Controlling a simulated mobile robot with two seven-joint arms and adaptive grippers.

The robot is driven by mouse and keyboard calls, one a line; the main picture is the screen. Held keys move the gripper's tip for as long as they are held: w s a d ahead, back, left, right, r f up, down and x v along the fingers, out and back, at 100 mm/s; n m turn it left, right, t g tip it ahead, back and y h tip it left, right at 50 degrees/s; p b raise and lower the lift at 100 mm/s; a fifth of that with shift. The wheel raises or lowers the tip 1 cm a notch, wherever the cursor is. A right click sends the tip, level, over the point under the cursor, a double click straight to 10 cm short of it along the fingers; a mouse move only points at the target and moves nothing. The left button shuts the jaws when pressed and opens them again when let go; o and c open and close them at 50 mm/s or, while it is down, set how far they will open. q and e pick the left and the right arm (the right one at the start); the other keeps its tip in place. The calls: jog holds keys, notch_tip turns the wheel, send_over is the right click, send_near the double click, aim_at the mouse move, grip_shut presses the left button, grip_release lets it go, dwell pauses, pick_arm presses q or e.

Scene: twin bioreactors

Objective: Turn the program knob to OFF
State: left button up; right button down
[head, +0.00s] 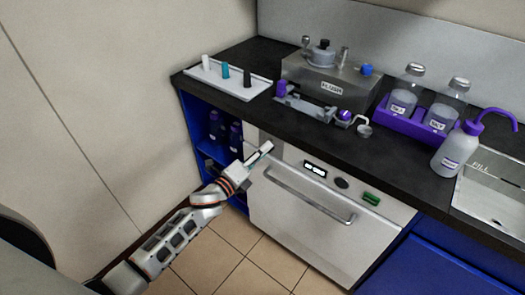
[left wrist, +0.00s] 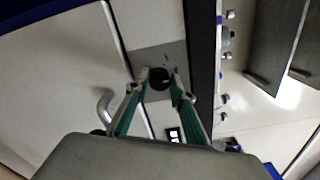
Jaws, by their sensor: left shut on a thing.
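The program knob (left wrist: 159,78) is a dark round knob on a grey plate (left wrist: 158,57) with small marks too blurred to read. It sits on the front panel of a white undercounter machine (head: 300,228). My left gripper (head: 264,150) reaches the left end of that panel in the head view and hides the knob there. In the left wrist view, the two fingertips of the gripper (left wrist: 160,80) are on either side of the knob, shut on it. Which mark the knob points to cannot be told. My right gripper is in neither view.
The panel also has a lit display (head: 315,169), a dark oval control (head: 341,183) and a green one (head: 371,199). A door handle (head: 308,201) runs below. The dark counter (head: 400,160) overhangs with a white tray (head: 228,78), purple rack (head: 405,126) and wash bottle (head: 456,151).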

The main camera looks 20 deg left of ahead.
pick_arm(q)
jog(key=shift+f+n+p, duration=0.1)
jog(key=shift+n+p, duration=2.1)
jog(key=shift+n, duration=3.7)
jog(key=o, duration=1.1)
jog(key=shift+c, duration=0.2)
jog(key=shift+o, duration=0.2)
